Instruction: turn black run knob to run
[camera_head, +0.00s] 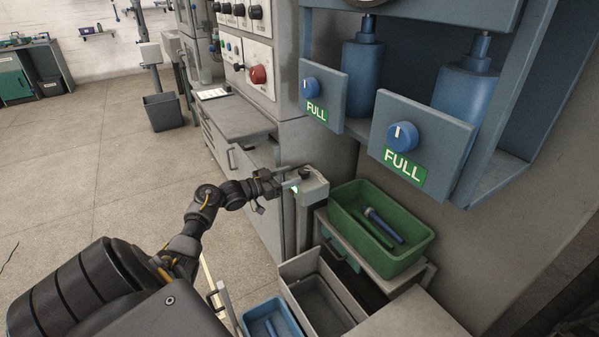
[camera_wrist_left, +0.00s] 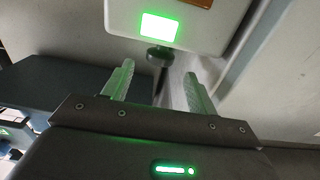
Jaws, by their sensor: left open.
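A grey control box (camera_head: 312,185) stands on a post at the middle of the head view, with a green light on its side. It fills the top of the left wrist view (camera_wrist_left: 205,22), with a bright green display (camera_wrist_left: 161,30). A black knob (camera_wrist_left: 158,55) sticks out below that display. My left gripper (camera_head: 283,178) reaches the box from the left. In the left wrist view its two fingers (camera_wrist_left: 158,70) are apart and empty, one on each side of the knob; I cannot tell whether either touches it. The knob's pointer and marks are not readable. My right gripper is out of view.
A green bin (camera_head: 345,222) with blue and green rods stands right of the post. A blue bin (camera_head: 262,306) and a grey tray (camera_head: 290,268) are below. Blue knobs on FULL panels (camera_head: 403,137) overhang at right. Open floor (camera_head: 90,180) lies left.

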